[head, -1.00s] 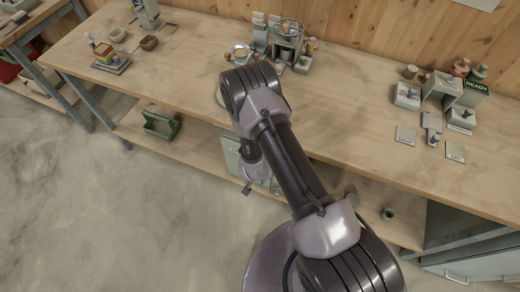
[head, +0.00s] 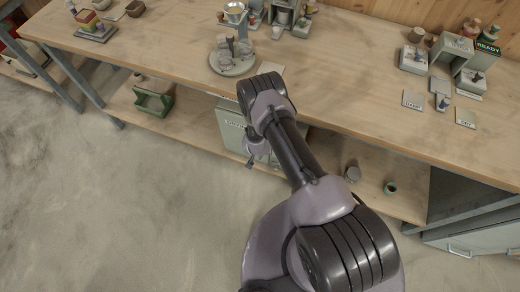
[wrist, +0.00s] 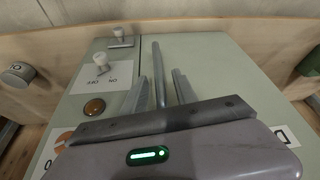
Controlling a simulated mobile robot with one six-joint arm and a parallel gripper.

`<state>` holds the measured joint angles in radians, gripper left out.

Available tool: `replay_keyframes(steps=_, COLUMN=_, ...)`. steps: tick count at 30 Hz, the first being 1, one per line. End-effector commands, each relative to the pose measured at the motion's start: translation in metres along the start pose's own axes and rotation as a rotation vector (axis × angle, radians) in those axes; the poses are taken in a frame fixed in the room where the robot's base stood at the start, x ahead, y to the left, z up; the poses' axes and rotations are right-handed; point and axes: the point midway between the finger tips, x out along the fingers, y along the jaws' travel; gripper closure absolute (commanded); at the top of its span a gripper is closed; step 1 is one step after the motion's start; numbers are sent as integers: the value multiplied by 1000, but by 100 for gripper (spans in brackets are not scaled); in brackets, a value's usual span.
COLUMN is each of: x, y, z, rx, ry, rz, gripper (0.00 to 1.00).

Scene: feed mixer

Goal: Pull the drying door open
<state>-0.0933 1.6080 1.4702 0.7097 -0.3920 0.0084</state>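The drying cabinet (head: 232,122) is a pale green box below the workbench, partly hidden behind my arm in the head view. In the wrist view its front shows a wide plain door panel (wrist: 225,75) on the right and a narrow control panel on the left. A grey upright bar handle (wrist: 158,62) stands at the door's left side. My gripper (wrist: 161,82) has one finger on each side of the bar, with narrow gaps showing, so it looks open around it. In the head view my gripper (head: 250,163) is small, in front of the cabinet.
The control panel holds an ON/OFF switch plate (wrist: 102,73), an orange-brown button (wrist: 94,107) and a grey knob (wrist: 121,38). A green crate (head: 153,98) and small pots (head: 390,188) sit on the lower shelf. The floor (head: 130,210) at left is clear.

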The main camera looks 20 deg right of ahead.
Motion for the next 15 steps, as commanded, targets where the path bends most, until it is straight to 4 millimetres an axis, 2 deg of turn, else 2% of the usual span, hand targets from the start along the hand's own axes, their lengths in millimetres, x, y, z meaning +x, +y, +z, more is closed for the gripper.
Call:
replay_keyframes(steps=3, x=-1, y=0, z=0, rx=0, ry=0, rz=0, gripper=66)
replay_keyframes(steps=9, x=-1, y=0, z=0, rx=-1, ry=0, rz=0, gripper=100)
replay_keyframes(steps=15, x=-1, y=0, z=0, rx=-1, ry=0, rz=0, gripper=100)
